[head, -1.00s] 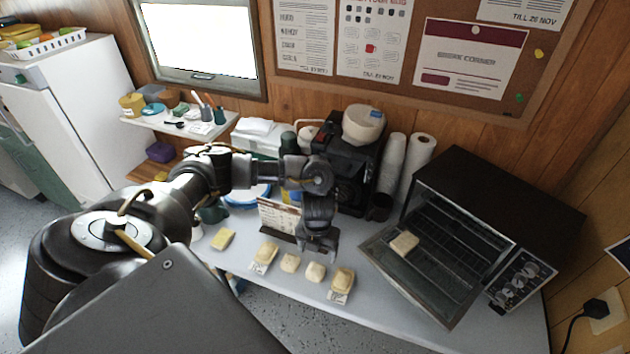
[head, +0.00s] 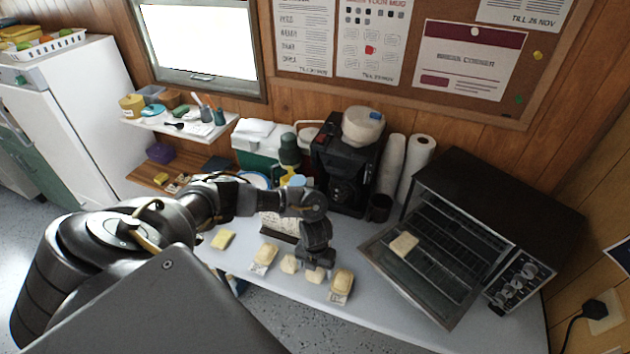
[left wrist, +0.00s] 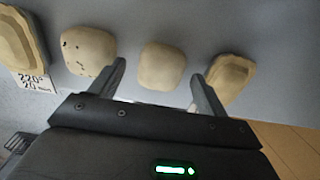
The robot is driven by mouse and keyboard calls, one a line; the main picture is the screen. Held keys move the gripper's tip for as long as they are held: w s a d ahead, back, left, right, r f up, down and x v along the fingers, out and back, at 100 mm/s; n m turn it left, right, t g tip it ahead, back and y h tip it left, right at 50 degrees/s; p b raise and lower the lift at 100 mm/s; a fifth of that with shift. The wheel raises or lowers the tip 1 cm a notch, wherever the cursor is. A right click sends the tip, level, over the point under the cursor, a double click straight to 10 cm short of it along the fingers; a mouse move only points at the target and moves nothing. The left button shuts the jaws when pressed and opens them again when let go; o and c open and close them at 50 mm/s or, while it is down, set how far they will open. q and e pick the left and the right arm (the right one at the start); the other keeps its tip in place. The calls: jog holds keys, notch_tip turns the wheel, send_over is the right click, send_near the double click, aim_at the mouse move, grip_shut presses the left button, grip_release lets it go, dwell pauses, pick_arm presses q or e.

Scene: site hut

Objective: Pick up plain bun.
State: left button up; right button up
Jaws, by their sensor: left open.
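The plain bun (left wrist: 162,66) is round, pale and smooth. It lies on the grey table, between and just beyond the fingertips of my left gripper (left wrist: 157,74) in the left wrist view. The gripper is open and empty. In the head view my left gripper (head: 317,264) hangs over the plain bun (head: 314,276) and partly covers it. A bun with dark specks (left wrist: 88,50) lies to its left and also shows in the head view (head: 290,264). My right gripper is not in view.
Oval pastries with cards flank the buns, one on the left (head: 267,253) and one on the right (head: 343,280). A yellow sponge-like block (head: 223,239) lies farther left. A coffee machine (head: 345,165) stands behind.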

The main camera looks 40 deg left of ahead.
pick_arm(q)
jog(key=shift+f, duration=0.75)
jog(key=shift+c, duration=0.5)
jog(key=c, duration=1)
jog(key=shift+r, duration=0.15)
